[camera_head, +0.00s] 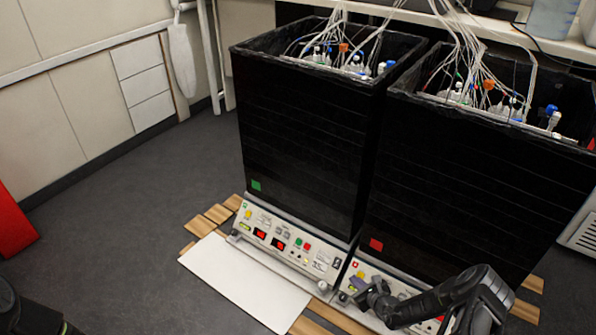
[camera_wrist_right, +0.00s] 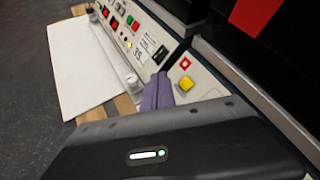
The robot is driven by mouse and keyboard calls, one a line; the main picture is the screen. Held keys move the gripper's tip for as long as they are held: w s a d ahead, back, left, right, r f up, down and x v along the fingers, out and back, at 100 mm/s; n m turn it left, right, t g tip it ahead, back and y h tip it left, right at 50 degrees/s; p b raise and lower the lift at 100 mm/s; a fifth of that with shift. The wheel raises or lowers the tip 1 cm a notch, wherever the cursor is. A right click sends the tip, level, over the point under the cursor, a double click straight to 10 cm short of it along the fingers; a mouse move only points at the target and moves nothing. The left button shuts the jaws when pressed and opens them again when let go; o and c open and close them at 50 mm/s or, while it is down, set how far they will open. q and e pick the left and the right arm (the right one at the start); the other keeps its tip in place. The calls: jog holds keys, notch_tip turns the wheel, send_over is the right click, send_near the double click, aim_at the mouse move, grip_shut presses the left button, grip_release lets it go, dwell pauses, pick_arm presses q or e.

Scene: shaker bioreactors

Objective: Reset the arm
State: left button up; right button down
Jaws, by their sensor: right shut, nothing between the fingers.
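My right gripper (camera_head: 362,290) is in front of the right shaker's control panel (camera_head: 400,290), close to its left end. It is shut and holds nothing. In the right wrist view the purple-grey fingers (camera_wrist_right: 158,92) show beside the panel, near a yellow button (camera_wrist_right: 186,84). I cannot tell whether the fingertips touch the panel. At the lower left of the head view, a dark part of my left arm shows; its gripper is out of frame.
The left shaker (camera_head: 300,140) and right shaker (camera_head: 480,180) are tall black boxes with bottles and tubes on top. A white board (camera_head: 245,285) lies before the left panel (camera_head: 285,240). Wooden slats lie underneath. Open grey floor (camera_head: 120,230) is at left, with a red object (camera_head: 14,225).

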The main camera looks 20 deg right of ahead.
jog(key=s+a+r+n+g+y, duration=0.1)
jog(key=a+n+g+y, duration=0.15)
jog(key=a, duration=0.55)
jog(key=s+a+n+g+y, duration=0.1)
jog(key=a+n+y, duration=0.25)
jog(key=a, duration=0.45)
jog(key=s+a+r+n+g+h, duration=0.15)
jog(key=s+a+n+g, duration=0.25)
jog(key=s+a+n, duration=0.5)
jog(key=s+a+r+n+g, duration=0.2)
jog(key=s+a+n+g, duration=0.4)
jog(key=s, duration=0.5)
jog(key=s+a+r+n+t+p, duration=0.1)
jog(key=r+n+p, duration=0.4)
jog(key=r+p, duration=0.7)
jog(key=s+a+r+n+t+p, duration=0.1)
jog(key=s+a+r+n+p, duration=0.2)
jog(key=r+p, duration=1)
notch_tip(320, 180, up, 7)
jog(key=shift+s+f+n, duration=0.15)
jog(key=shift+s+n, duration=0.35)
jog(key=shift+n, duration=0.5)
